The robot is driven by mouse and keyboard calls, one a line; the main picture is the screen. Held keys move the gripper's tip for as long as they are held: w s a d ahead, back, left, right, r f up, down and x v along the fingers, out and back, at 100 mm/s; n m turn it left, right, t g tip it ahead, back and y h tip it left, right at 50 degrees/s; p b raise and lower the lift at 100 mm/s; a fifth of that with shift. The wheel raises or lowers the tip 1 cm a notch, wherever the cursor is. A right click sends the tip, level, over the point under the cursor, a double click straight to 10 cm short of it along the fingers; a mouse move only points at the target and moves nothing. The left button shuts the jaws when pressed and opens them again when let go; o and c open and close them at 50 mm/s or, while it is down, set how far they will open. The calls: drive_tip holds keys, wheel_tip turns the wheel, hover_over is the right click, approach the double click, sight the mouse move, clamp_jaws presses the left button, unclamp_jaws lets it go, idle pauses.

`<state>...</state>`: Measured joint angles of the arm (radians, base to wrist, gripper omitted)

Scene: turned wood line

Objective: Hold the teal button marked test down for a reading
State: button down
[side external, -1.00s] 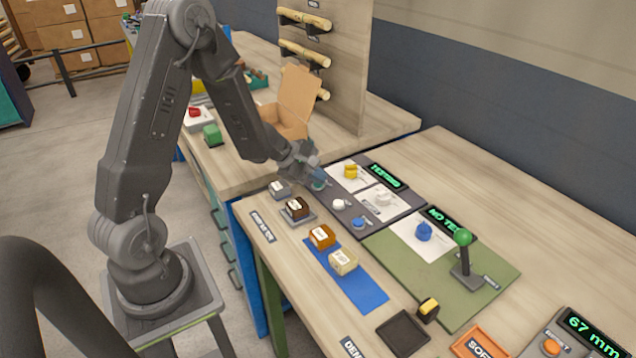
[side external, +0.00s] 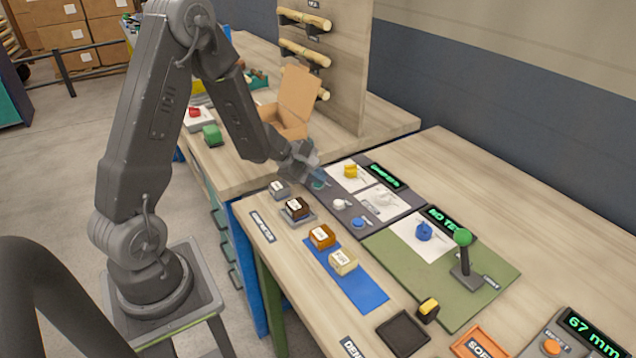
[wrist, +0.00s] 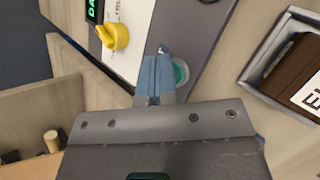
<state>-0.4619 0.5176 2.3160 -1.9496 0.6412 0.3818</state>
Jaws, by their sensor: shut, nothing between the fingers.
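The teal button (wrist: 181,73) sits on the dark grey panel (wrist: 205,35). In the wrist view it is partly hidden by the blue fingers of my gripper (wrist: 158,72), which are shut with nothing between them. In the side view my gripper (side external: 320,180) is down at the teal button (side external: 317,186), which is mostly covered. I cannot tell whether the fingertips touch or press it. The small display (side external: 385,177) behind it shows green text that seems to start with "DA", as in the wrist view (wrist: 95,10).
A yellow knob (side external: 350,170), a white knob (side external: 339,204) and a blue button (side external: 358,222) are close by on the panel. Labelled blocks, including a dark brown one (side external: 297,208), lie along the front. A green-topped lever (side external: 463,238) stands to the right.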

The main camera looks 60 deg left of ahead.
sight(318, 185)
idle(0.4)
drive_tip(key=shift+r, duration=0.75)
drive_tip(key=shift+r, duration=0.1)
drive_tip(key=shift+r, duration=2.45)
drive_tip(key=s+d+r+m+g+h, duration=0.1)
drive_tip(key=s+d+r+m+g, duration=0.1)
drive_tip(key=s+d+r+m, duration=0.35)
drive_tip(key=s+d+r+m+g, duration=0.1)
drive_tip(key=s+d+r+m, duration=0.2)
drive_tip(key=d+r+m, duration=0.65)
drive_tip(key=s+d+m+y, duration=0.2)
drive_tip(key=s+m+y, duration=0.2)
drive_tip(key=s, duration=0.9)
drive_tip(key=m, duration=0.3)
drive_tip(key=shift+f+y, duration=0.3)
drive_tip(key=shift+y, duration=0.1)
